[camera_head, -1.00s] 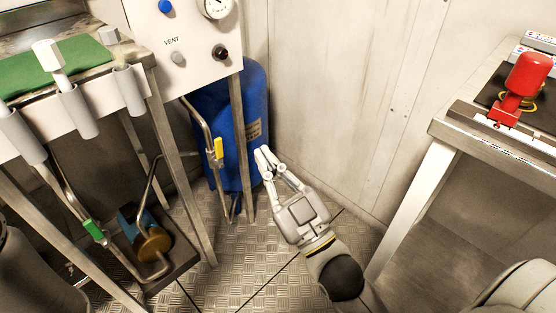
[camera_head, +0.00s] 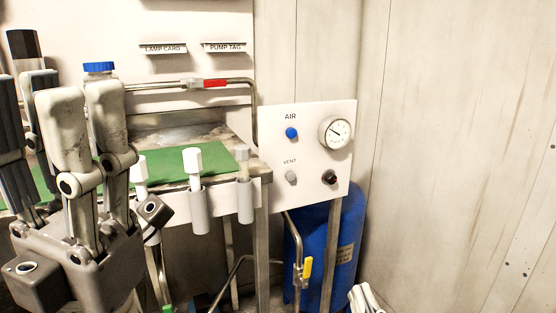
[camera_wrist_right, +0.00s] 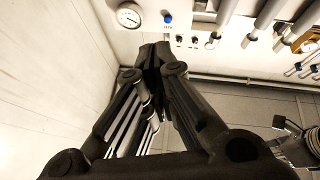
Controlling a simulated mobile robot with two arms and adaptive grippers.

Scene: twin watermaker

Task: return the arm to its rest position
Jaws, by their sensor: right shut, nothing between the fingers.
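My right gripper (camera_head: 363,292) shows only as pale fingertips at the bottom edge of the head view, in front of the blue tank's foot. The right wrist view shows its dark fingers (camera_wrist_right: 153,55) close together, shut and empty. The gauge panel is beyond them at the top. My left gripper (camera_head: 75,150) is large and near the camera at the left of the head view, fingers pointing up. Its finger parts overlap, so I cannot tell whether it is open or shut. It hides part of the bench.
A white panel (camera_head: 306,155) carries a gauge (camera_head: 335,133) and a blue knob (camera_head: 292,133). The blue tank (camera_head: 345,235) stands beneath it. A green mat (camera_head: 170,166) lies on the bench, with tool holders along its front. The bare wall (camera_head: 440,150) bounds the right side.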

